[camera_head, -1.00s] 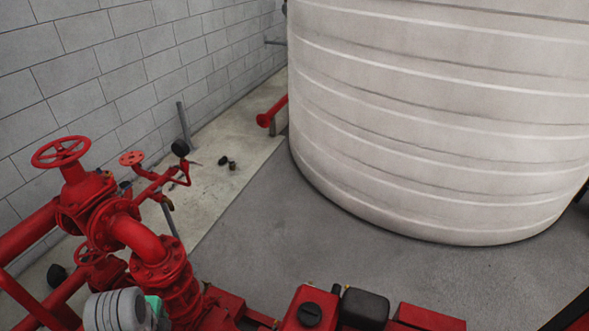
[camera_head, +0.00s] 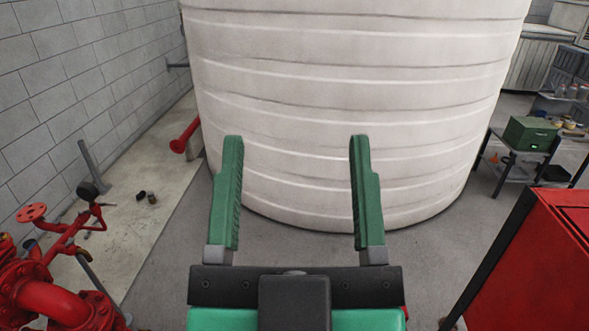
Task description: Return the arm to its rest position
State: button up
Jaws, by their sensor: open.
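My gripper (camera_head: 296,145) shows at the bottom middle of the head view. Its two green fingers point up and away from me and stand wide apart. Nothing is between them but the view of the white tank (camera_head: 330,70) behind. The gripper is open and empty. The rest of my arm is out of view below the frame.
Red pump pipework (camera_head: 50,300) with a handwheel (camera_head: 31,212) stands at the lower left. A red cabinet (camera_head: 535,262) is at the lower right. A green box (camera_head: 530,133) sits on a small stand behind it. Grey floor (camera_head: 190,262) is clear before the tank.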

notch_tip(320, 180, up, 7)
jog(key=p, duration=0.7)
jog(key=shift+r, duration=0.15)
jog(key=shift+a, duration=0.1)
